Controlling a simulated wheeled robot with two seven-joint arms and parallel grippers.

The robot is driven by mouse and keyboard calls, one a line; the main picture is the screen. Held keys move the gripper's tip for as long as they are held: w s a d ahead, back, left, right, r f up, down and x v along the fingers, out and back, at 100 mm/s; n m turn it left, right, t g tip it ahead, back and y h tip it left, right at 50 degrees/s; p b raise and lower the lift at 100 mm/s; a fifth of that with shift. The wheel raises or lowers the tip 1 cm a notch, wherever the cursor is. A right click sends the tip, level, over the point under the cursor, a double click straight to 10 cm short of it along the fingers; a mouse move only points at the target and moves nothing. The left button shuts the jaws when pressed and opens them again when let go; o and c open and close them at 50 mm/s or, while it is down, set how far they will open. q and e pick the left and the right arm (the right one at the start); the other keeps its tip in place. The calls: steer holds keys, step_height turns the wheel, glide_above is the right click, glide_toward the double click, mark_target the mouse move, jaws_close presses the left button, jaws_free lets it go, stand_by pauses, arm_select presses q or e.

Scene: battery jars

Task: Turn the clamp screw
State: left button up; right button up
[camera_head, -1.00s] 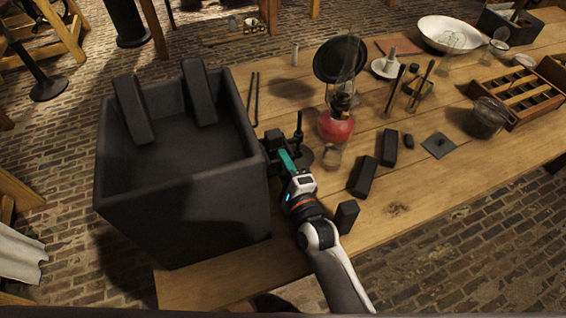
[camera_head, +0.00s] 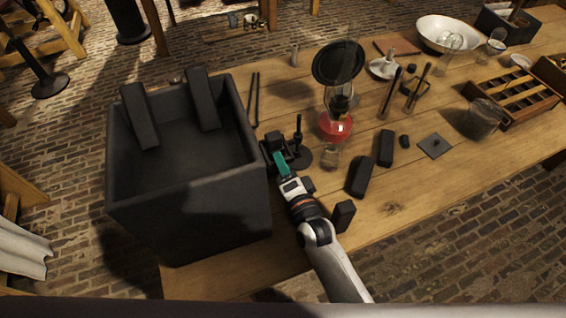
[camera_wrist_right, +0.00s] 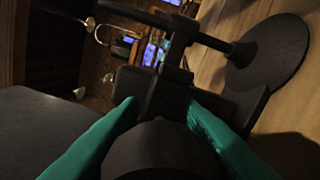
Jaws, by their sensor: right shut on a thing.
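The dark clamp (camera_head: 274,141) sits on the table just right of the large grey bin, with its body near the bin's wall. In the right wrist view, a dark rounded piece (camera_wrist_right: 160,145), which looks like the clamp screw's head, lies between the two green fingers of my right gripper (camera_wrist_right: 160,118). The fingers are shut on it, one on each side. In the head view my right gripper (camera_head: 281,160) reaches the clamp from the front, and its fingers partly hide the screw. My left gripper is not in view.
A thin upright rod on a round base (camera_head: 301,158) is just right of the clamp. A red oil lamp (camera_head: 335,128) and dark blocks (camera_head: 361,176) stand farther right.

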stand_by(0.4)
steer(key=o, duration=1)
steer(key=shift+c, duration=0.2)
steer(key=b+v, duration=0.1)
steer(key=v, duration=1.1)
steer(key=shift+f, duration=0.1)
